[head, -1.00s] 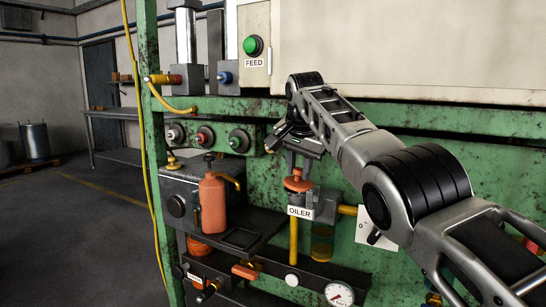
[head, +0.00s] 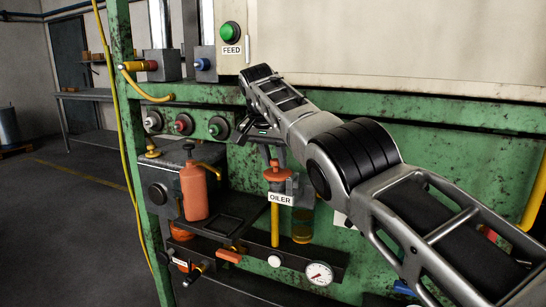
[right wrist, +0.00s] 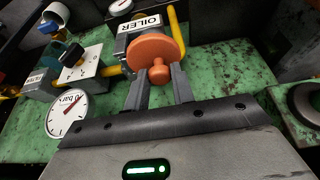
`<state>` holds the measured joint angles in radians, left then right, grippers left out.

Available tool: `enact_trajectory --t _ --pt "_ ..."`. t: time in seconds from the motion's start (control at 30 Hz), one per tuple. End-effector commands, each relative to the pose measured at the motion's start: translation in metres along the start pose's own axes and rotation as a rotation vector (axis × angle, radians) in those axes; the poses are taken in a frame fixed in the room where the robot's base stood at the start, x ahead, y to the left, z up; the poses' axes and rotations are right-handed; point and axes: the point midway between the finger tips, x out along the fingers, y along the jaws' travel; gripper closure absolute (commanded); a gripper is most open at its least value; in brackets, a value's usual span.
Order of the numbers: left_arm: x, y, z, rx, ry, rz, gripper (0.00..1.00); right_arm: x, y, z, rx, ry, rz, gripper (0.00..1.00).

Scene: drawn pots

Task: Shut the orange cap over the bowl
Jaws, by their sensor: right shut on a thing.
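The orange cap (head: 278,174) shows at the oiler, just above its white OILER label (head: 281,198). In the right wrist view the cap (right wrist: 152,48) is a round disc with a small knob, facing the camera. My right gripper (head: 273,160) is shut on the cap, its two fingers on either side of the knob; it also shows in the right wrist view (right wrist: 158,84). An amber glass bowl (head: 303,228) hangs under the oiler body. Whether the cap touches its seat is hidden. My left gripper is not in view.
An orange bottle (head: 194,192) stands on the shelf to the left. A yellow pipe (head: 275,222) runs down beside the bowl. A pressure gauge (head: 319,273) sits below. Green frame beams and a row of knobs (head: 184,124) lie close to my gripper.

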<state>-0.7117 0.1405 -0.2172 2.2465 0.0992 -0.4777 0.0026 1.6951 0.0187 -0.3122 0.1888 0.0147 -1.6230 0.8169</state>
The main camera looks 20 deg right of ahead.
Motion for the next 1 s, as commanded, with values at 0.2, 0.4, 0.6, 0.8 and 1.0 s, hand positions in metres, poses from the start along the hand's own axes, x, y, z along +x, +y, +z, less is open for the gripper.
enact_trajectory --t 0.2,0.4,0.6,0.8,1.0 --pt "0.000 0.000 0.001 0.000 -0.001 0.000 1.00 0.001 0.001 -0.001 0.000 0.002 0.002 0.54" --pt "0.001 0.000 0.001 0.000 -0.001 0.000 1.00 -0.001 0.000 0.000 0.000 0.001 0.000 0.54" --pt "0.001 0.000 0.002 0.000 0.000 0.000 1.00 -0.024 -0.001 0.000 0.000 0.004 -0.002 0.54" --pt "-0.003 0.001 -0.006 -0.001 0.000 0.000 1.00 -0.074 -0.001 -0.002 0.000 0.004 -0.003 0.54" --pt "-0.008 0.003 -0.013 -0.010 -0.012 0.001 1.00 -0.122 0.000 -0.002 0.000 0.003 -0.001 0.54"
